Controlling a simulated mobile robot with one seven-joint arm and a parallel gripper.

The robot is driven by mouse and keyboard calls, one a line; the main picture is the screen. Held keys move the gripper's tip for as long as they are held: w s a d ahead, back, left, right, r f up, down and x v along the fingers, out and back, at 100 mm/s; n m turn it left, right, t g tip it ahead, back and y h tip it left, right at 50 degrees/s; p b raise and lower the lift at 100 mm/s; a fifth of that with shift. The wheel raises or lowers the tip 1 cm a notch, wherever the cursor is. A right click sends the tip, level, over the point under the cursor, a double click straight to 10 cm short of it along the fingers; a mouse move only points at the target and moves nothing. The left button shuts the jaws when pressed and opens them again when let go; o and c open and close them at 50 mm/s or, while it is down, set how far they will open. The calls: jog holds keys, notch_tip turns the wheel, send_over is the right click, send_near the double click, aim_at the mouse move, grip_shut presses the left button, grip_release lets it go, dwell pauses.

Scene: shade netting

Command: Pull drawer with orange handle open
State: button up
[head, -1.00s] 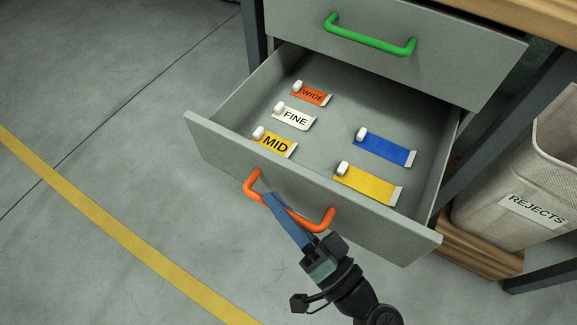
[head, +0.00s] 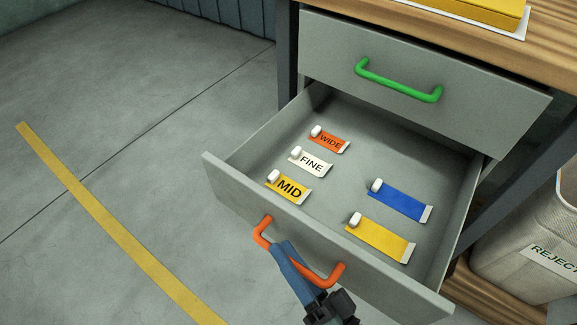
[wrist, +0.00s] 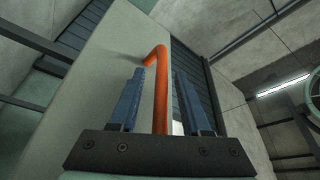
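The drawer with the orange handle (head: 330,275) is pulled well out; its front panel (head: 228,185) stands far forward of the cabinet. In the head view my gripper (head: 281,250) is at the middle of the handle, its blue fingers pointing up and left. In the wrist view the orange handle bar (wrist: 160,100) lies between the two blue fingers (wrist: 163,85), with a gap visible on each side. The gripper is open around the bar. The lower part of my gripper is cut off by the head view's bottom edge.
In the drawer lie tubes marked WIDE (head: 331,141), FINE (head: 312,164) and MID (head: 289,189), plus a blue tube (head: 402,201) and a yellow tube (head: 381,241). A shut drawer with a green handle (head: 400,84) is above. A rejects bin (head: 520,250) stands right. Floor at left is clear.

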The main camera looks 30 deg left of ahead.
dwell(0.4)
jog(key=p+v, duration=0.2)
jog(key=v, duration=1.1)
jog(key=shift+w+r, duration=0.1)
